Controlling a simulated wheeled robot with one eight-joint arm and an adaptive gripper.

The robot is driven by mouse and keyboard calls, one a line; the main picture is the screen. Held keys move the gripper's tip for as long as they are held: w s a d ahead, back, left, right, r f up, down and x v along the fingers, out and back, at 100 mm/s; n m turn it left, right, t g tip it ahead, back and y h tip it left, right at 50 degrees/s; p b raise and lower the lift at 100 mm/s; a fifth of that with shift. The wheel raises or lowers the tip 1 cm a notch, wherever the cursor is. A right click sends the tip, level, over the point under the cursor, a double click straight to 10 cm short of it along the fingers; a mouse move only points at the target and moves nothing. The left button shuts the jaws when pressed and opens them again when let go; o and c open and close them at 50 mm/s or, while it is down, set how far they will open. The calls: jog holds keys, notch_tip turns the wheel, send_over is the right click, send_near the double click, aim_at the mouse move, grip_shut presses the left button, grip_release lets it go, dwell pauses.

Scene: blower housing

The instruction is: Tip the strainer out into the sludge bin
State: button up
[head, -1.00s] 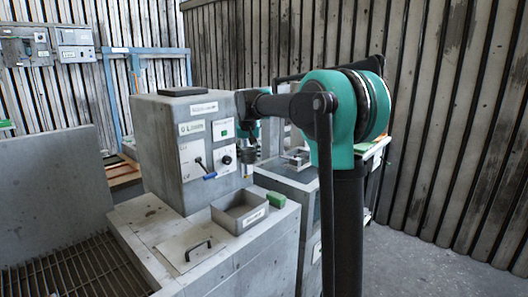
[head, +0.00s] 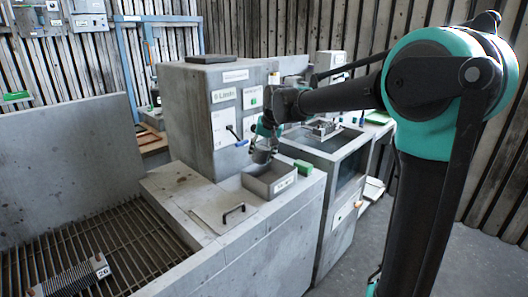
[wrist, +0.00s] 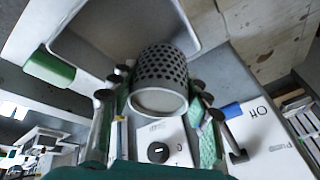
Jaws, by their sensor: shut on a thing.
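My gripper (wrist: 157,90) is shut on the strainer (wrist: 167,64), a grey perforated cylinder between the fingers in the wrist view. Its pale round end faces the wrist camera; I cannot tell whether that end is open. In the head view the strainer (head: 262,155) hangs below my gripper (head: 266,135), close to the back left rim of the sludge bin. The sludge bin (head: 270,187) is an open grey tray with a white label, standing on the ledge. Its rim also shows at the top of the wrist view (wrist: 88,68). The visible part of its inside looks plain grey.
A grey cabinet (head: 190,115) with labels and a blue-handled lever stands close behind the gripper. A green block (head: 303,167) sits right of the bin. A lid with a black handle (head: 232,212) lies left in front. A grated basin (head: 90,245) is at left.

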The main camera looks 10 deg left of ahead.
jog(key=shift+f+m+g+y, duration=0.2)
jog(key=shift+m+g+y, duration=0.15)
jog(key=shift+y, duration=0.55)
jog(key=g+y, duration=0.1)
jog(key=y, duration=0.1)
jog(key=shift+a+y, duration=0.15)
jog(key=shift+y, duration=0.15)
jog(key=m+g+y, duration=0.1)
jog(key=y, duration=0.2)
jog(key=shift+f+y, duration=0.15)
jog(key=shift+y, duration=0.25)
jog(key=y, duration=0.1)
jog(key=r+m+y, duration=0.1)
jog(key=y, duration=0.1)
jog(key=g+y, duration=0.1)
jog(key=shift+d+r+m+y, duration=0.2)
jog(key=shift+d+m+y, duration=0.05)
jog(key=shift+d+y, duration=0.05)
jog(key=shift+w, duration=0.15)
